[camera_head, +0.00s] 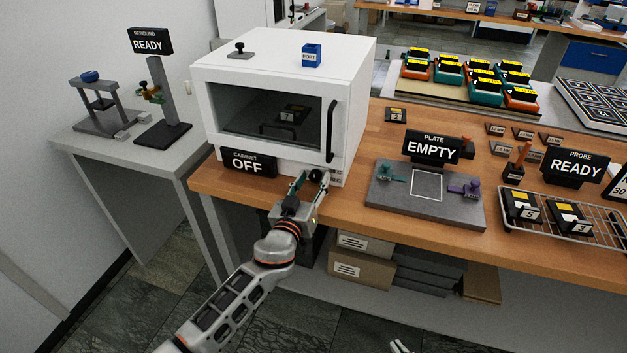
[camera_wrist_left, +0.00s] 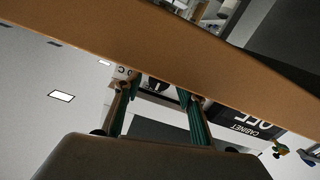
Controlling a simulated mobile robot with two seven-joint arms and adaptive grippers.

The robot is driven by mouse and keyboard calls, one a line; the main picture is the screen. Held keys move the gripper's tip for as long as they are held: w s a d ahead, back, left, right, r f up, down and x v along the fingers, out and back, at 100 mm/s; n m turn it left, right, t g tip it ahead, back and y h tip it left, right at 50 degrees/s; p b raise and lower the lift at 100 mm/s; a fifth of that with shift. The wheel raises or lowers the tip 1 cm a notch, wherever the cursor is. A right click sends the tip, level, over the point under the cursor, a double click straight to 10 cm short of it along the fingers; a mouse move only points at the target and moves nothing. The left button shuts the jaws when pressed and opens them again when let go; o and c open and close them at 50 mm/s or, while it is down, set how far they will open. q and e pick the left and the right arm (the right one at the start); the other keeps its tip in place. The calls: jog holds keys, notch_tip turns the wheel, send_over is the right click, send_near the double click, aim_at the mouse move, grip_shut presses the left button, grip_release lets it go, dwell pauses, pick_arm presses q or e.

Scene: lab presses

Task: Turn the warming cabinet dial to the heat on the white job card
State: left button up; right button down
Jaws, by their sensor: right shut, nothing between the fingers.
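The white warming cabinet (camera_head: 355,70) stands at the left end of the wooden bench, with a dark block visible through its window. Its black sign (camera_head: 249,162) reads CABINET OFF. The dark dial (camera_head: 316,175) is low on the front, at the right. My left gripper (camera_head: 309,184) is at the dial, its green fingers apart. In the left wrist view the fingers (camera_wrist_left: 159,92) are spread, with the dark dial between or just beyond their tips; contact is unclear. Only pale tips of my right gripper (camera_head: 400,346) show at the bottom edge. I cannot make out a white job card.
The bench edge (camera_wrist_left: 150,35) crosses close above the left fingers. A grey plate fixture (camera_head: 385,205) with an EMPTY sign (camera_head: 432,147) stands right of the cabinet. A wire rack (camera_head: 590,232) holds dark blocks further right. Boxes (camera_head: 360,268) sit below the bench.

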pick_arm(q)
jog(key=shift+w+d, duration=0.1)
jog(key=shift+w, duration=0.1)
jog(key=c, duration=1.1)
jog(key=shift+c, duration=0.2)
